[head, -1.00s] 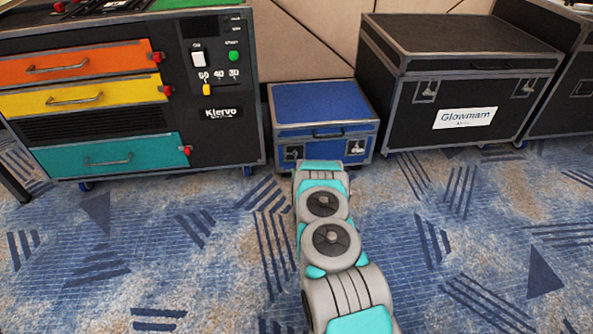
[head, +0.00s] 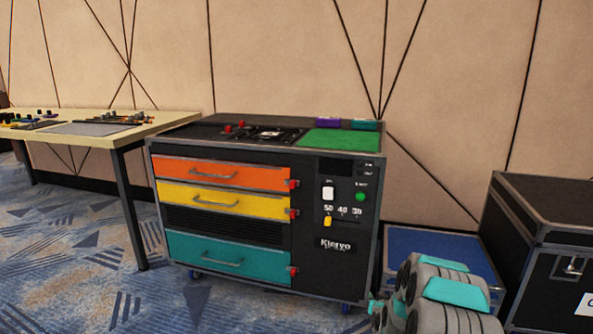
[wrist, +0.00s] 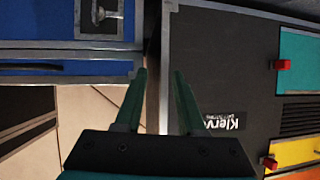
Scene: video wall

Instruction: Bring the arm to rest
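My gripper (wrist: 162,100) shows in the wrist view with its two dark green fingers apart and nothing between them. Behind the fingers, in that view, are the blue case (wrist: 60,75) on the left and the black Klervo cabinet (wrist: 225,70) on the right, both seen turned over. In the head view my arm, grey and teal, is folded low at the bottom right, in front of the blue case (head: 425,245). The gripper itself does not show there.
The Klervo cabinet (head: 340,265) has orange (head: 225,174), yellow (head: 222,199) and teal (head: 225,255) drawers, all shut. A table (head: 170,121) with small items stands at the left. A black flight case (head: 545,235) stands at the right. Carpet (head: 90,290) is clear at the front left.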

